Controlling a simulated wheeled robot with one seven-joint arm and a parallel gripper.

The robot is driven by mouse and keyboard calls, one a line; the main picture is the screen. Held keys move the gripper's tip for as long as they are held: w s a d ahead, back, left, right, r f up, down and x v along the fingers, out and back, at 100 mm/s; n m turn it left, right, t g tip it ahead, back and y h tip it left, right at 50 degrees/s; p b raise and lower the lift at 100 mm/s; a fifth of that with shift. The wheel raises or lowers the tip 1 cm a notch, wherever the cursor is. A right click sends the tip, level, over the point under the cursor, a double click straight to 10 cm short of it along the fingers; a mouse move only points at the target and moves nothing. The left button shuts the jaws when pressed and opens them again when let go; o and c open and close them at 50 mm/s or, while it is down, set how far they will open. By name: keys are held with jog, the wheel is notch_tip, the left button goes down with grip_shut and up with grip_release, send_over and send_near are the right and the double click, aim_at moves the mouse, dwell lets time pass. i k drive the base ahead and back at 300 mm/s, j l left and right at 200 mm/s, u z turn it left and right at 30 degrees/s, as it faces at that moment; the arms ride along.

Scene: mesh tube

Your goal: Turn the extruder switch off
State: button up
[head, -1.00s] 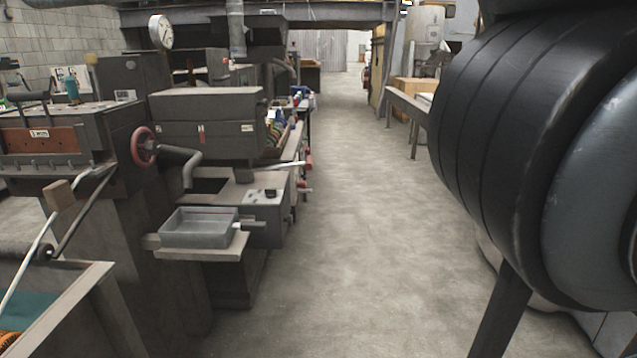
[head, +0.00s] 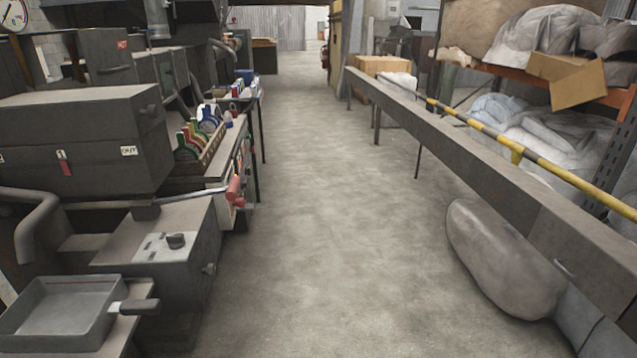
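A dark knob or switch (head: 176,241) sits on a pale plate on top of a grey machine box (head: 150,265) at lower left in the head view. A small red-and-white switch-like part (head: 65,163) is on the front of the larger grey housing (head: 80,135) above it. I cannot tell which of these is the extruder switch, or whether it is on or off. My gripper is not in view.
A grey tray (head: 60,315) with a dark handle juts out at lower left. A rack of coloured spools (head: 205,125) stands beyond. A long metal trough (head: 490,170) and a grey sack (head: 500,255) line the right. The concrete aisle (head: 330,220) between is clear.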

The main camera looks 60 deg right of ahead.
aim_at(239, 202)
jog(key=z, duration=0.9)
jog(key=i+l, duration=0.15)
jog(key=i, duration=0.35)
jog(key=i+l+u, duration=0.15)
jog(key=i, duration=0.4)
jog(key=i+l, duration=0.25)
jog(key=i, duration=0.25)
